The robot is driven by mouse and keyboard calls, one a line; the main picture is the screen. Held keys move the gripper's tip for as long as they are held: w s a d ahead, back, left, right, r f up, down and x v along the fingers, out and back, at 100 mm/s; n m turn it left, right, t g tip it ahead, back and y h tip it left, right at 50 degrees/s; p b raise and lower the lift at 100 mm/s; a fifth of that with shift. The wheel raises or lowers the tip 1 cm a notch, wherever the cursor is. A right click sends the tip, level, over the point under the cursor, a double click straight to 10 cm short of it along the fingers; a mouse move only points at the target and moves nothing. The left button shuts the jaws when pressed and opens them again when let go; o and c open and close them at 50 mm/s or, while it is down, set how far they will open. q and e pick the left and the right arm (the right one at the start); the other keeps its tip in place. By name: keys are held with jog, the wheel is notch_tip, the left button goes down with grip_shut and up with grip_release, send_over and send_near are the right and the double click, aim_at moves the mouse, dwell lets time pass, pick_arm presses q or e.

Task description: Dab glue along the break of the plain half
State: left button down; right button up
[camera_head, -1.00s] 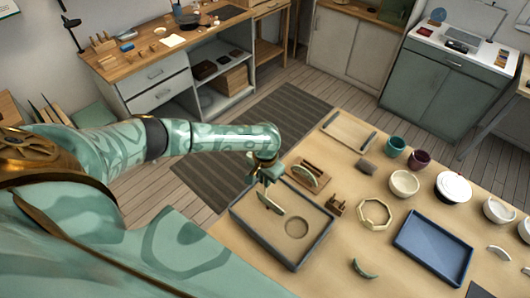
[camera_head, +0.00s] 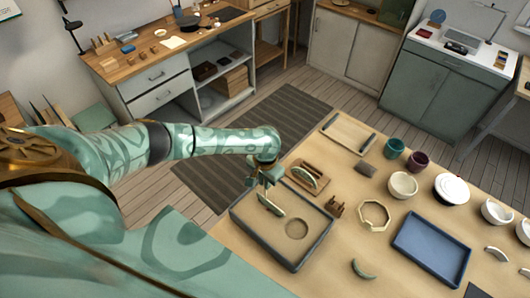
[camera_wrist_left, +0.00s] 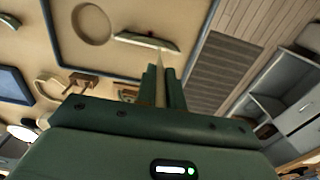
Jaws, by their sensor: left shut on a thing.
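My left gripper (camera_head: 264,182) is above the far left part of the sand-filled tray (camera_head: 318,247). In the left wrist view the fingers (camera_wrist_left: 162,75) are shut on a thin, pale, pointed tool (camera_wrist_left: 160,92), which looks like a glue stick. A pale half piece with a green edge (camera_head: 271,206) stands in the sand just below the gripper; it also shows in the left wrist view (camera_wrist_left: 147,42). The tool's tip appears close to its edge; I cannot tell whether they touch. Another curved half (camera_head: 305,177) rests on a wooden stand. My right gripper is not in view.
A small wooden holder (camera_head: 335,207), a pale octagonal ring (camera_head: 374,214), a curved green-edged shard (camera_head: 362,270) and a blue tray (camera_head: 432,246) lie to the right. Cups (camera_head: 396,147) and bowls (camera_head: 403,185) stand farther right. Bare table lies between these things.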

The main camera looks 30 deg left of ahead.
pick_arm(q)
jog(key=shift+w+a+r, duration=0.1)
jog(key=shift+w+a, duration=0.05)
jog(key=shift+a, duration=1.1)
jog(key=shift+d+p, duration=0.1)
jog(key=shift+p, duration=0.3)
jog(key=shift+f, duration=0.3)
jog(key=shift+r, duration=0.1)
dwell(0.4)
jog(key=shift+r+p, duration=0.2)
jog(key=shift+p, duration=0.35)
notch_tip(320, 180, up, 8)
jog(key=p, duration=0.8)
